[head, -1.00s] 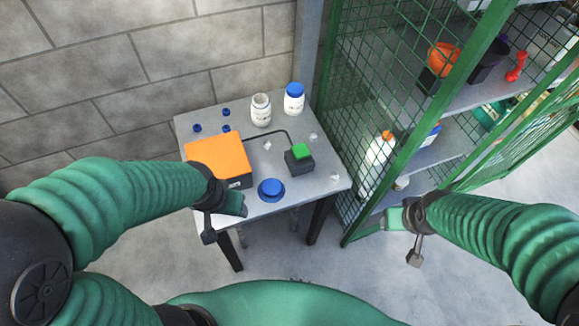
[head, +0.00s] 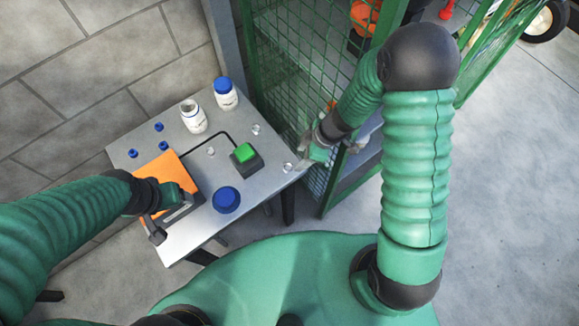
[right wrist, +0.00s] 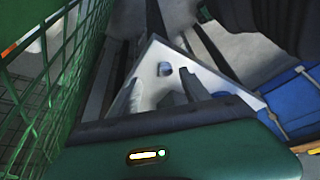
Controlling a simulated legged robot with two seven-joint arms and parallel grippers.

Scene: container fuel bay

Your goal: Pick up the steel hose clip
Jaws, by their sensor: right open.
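Small shiny pieces that look like steel hose clips lie on the grey table (head: 180,245): one (head: 287,166) near its right corner, one (head: 256,129) by the back edge and one (head: 210,151) near the middle. My right gripper (head: 303,163) is open at the table's right corner, close beside the corner clip. In the right wrist view, a small ring-like piece (right wrist: 165,69) lies on the table top just beyond the fingers, apart from them. My left gripper (head: 163,215) is over the orange box's front side; its jaws are unclear.
An orange box (head: 160,168), a green-topped black block (head: 246,157), a round blue piece (head: 226,200), two white bottles (head: 193,118) and (head: 225,93), and small blue caps (head: 158,127) stand on the table. A green mesh cage (head: 300,60) rises close behind my right gripper.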

